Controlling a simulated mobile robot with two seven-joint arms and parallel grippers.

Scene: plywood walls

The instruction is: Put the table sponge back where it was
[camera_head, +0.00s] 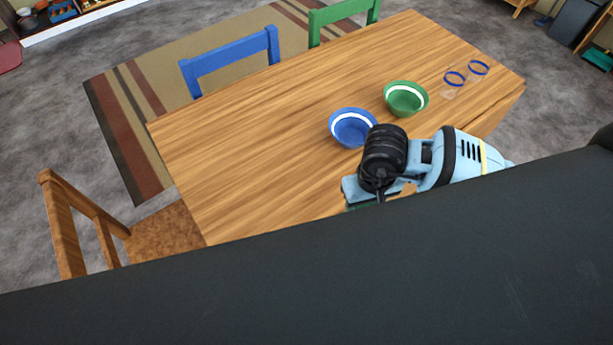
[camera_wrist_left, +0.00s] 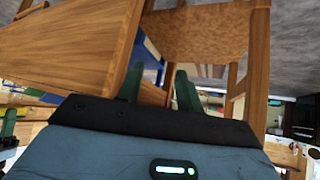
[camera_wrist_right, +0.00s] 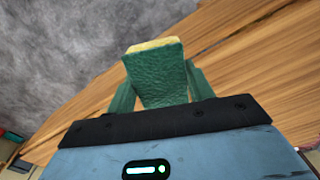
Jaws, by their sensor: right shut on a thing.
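The sponge (camera_wrist_right: 158,78), green with a pale yellow layer at its far end, is between the two green fingers of my right gripper (camera_wrist_right: 161,88) in the right wrist view. The gripper is shut on it. In the head view my right arm reaches in from the right over the near right part of the wooden table (camera_head: 240,150); the arm hides most of the gripper there. In the left wrist view my left gripper (camera_wrist_left: 158,88) has its green fingers apart with nothing between them. It is not visible in the head view.
A blue bowl (camera_head: 352,128) and a green bowl (camera_head: 406,98) stand on the table near my right arm. Two blue-rimmed clear glasses (camera_head: 455,79) (camera_head: 479,68) are at the far right. The table's left half is clear. A wooden chair (camera_head: 70,220) is at the left.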

